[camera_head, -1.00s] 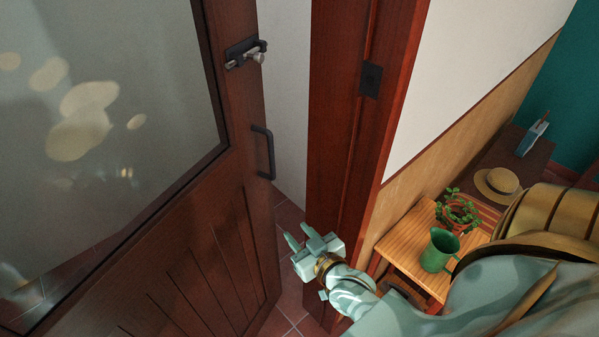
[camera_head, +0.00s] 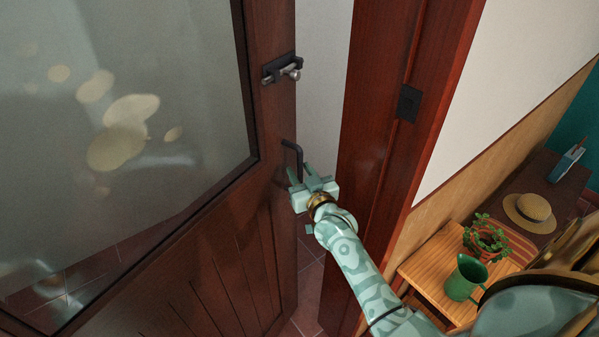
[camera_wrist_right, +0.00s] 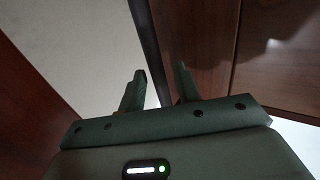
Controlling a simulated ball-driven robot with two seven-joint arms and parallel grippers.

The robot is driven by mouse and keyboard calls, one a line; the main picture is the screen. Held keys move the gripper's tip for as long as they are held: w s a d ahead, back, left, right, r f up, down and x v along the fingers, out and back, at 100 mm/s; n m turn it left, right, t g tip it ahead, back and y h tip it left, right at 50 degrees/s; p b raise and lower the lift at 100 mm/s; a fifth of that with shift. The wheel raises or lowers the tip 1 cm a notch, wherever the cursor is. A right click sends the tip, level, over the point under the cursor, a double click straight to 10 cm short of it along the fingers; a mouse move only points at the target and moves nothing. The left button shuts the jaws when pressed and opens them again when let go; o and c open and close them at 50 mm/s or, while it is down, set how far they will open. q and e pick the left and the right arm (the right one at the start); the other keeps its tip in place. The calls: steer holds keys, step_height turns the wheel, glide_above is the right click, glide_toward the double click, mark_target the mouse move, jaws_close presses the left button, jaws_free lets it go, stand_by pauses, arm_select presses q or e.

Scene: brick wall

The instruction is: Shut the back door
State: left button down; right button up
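The back door (camera_head: 228,245) is dark red-brown wood with a large frosted pane, and it stands ajar, with a gap between its edge and the door frame (camera_head: 385,130). A black pull handle (camera_head: 291,157) and a bolt latch (camera_head: 283,70) sit near its free edge. My right gripper (camera_head: 306,176) is at the lower end of the handle, its fingers pointing up. In the right wrist view its fingers (camera_wrist_right: 158,90) are apart, and the dark handle bar (camera_wrist_right: 145,45) runs between or just beyond them; I cannot tell whether they touch. My left gripper is not in view.
A wooden table (camera_head: 428,262) at the lower right holds a green jug (camera_head: 465,279) and a potted plant (camera_head: 486,240). A straw hat (camera_head: 530,212) lies on a dark surface behind. A black plate (camera_head: 409,103) is on the door frame.

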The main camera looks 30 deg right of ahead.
steer(key=shift+w+d, duration=0.1)
steer(key=shift+w, duration=0.35)
